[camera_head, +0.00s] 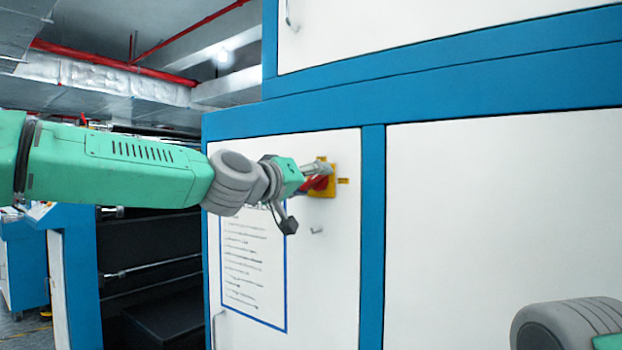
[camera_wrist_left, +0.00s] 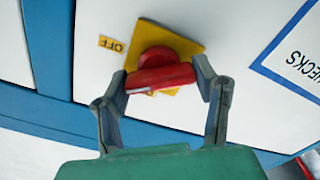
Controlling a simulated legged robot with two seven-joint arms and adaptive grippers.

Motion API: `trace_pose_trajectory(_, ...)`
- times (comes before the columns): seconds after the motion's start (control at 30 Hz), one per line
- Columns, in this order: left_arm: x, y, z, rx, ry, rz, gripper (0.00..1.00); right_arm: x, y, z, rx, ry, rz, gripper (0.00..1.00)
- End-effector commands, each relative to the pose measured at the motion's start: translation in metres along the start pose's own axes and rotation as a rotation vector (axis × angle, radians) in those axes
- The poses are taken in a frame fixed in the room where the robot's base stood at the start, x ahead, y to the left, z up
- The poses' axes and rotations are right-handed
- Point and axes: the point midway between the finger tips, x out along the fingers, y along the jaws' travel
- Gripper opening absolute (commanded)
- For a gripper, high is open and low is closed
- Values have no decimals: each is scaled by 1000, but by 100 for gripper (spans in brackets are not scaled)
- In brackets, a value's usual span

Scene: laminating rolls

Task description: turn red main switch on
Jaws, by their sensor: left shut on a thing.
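The red main switch (camera_head: 318,184) sits on a yellow plate (camera_head: 331,190) on the white cabinet door. In the left wrist view the red switch knob (camera_wrist_left: 160,74) has a raised handle bar, with the yellow plate (camera_wrist_left: 188,42) behind it. A yellow label reading OFF (camera_wrist_left: 111,44) is beside the plate. My left gripper (camera_head: 322,171) is at the switch; in the left wrist view its two fingers (camera_wrist_left: 162,82) stand on either side of the red handle, at its ends. The gripper covers part of the switch in the head view. Of my right arm, only a grey and green part shows at lower right.
The cabinet has a blue frame (camera_head: 372,240) and a large white panel (camera_head: 500,210) to the right. A blue-bordered notice (camera_head: 254,265) hangs below my left arm. A small metal knob (camera_head: 317,231) sticks out below the switch. Dark machinery is at left.

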Motion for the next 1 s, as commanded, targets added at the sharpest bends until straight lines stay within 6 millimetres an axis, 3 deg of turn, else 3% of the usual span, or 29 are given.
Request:
trace_pose_trajectory(0.6, 0, -5, -5, -584, 12, -2, 25, -6, 0, 0, 0, 0, 0, 0)
trace_pose_trajectory(1.0, 0, -5, -4, -865, 12, -1, 25, -6, 0, 0, 0, 0, 0, 0)
